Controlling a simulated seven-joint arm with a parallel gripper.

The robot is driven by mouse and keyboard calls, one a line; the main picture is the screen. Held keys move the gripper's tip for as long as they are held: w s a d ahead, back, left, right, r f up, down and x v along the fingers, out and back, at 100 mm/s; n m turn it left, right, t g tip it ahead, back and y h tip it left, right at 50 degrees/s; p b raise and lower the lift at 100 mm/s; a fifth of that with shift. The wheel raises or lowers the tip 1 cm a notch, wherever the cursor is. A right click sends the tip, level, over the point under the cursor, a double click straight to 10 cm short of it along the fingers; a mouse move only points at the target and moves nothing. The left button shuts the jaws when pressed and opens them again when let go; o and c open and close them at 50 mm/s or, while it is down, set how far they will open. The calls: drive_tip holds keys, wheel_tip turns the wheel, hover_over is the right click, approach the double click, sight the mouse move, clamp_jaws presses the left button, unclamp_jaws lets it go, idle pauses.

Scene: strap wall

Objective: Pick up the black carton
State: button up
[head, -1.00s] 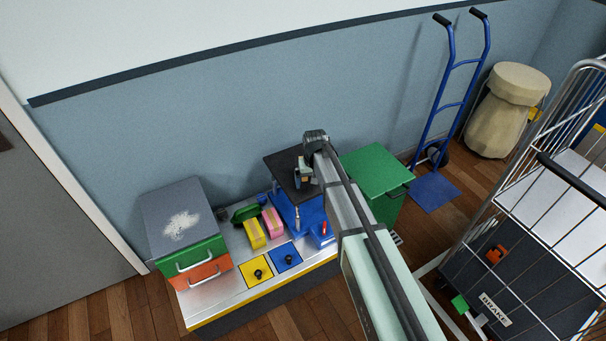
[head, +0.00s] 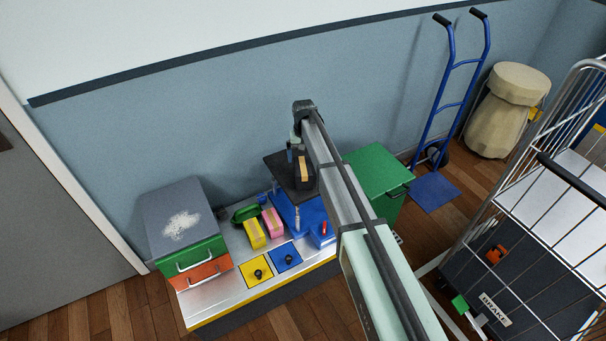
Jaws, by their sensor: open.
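The black carton (head: 304,174), dark with a tan strip, stands on the black top plate (head: 281,176) of a blue stand. My gripper (head: 294,150) is open, just above and to the left of the carton in the picture. It appears empty and apart from the carton, though the fingertips are small and partly hidden by my wrist. My forearm covers the area to the right of the carton.
A yellow carton (head: 255,234) and a pink carton (head: 273,223) stand on the metal bench (head: 213,302), left of the blue stand (head: 303,213). A drawer unit (head: 181,222) is at the left. A green bin (head: 377,169) stands right of the stand, close to my arm.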

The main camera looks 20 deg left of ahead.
sight(303, 173)
wheel_tip(303, 173, down, 10)
drive_tip(key=shift+w+a+f, duration=0.1)
drive_tip(key=shift+f, duration=0.1)
idle(0.4)
drive_tip(key=shift+c, duration=0.2)
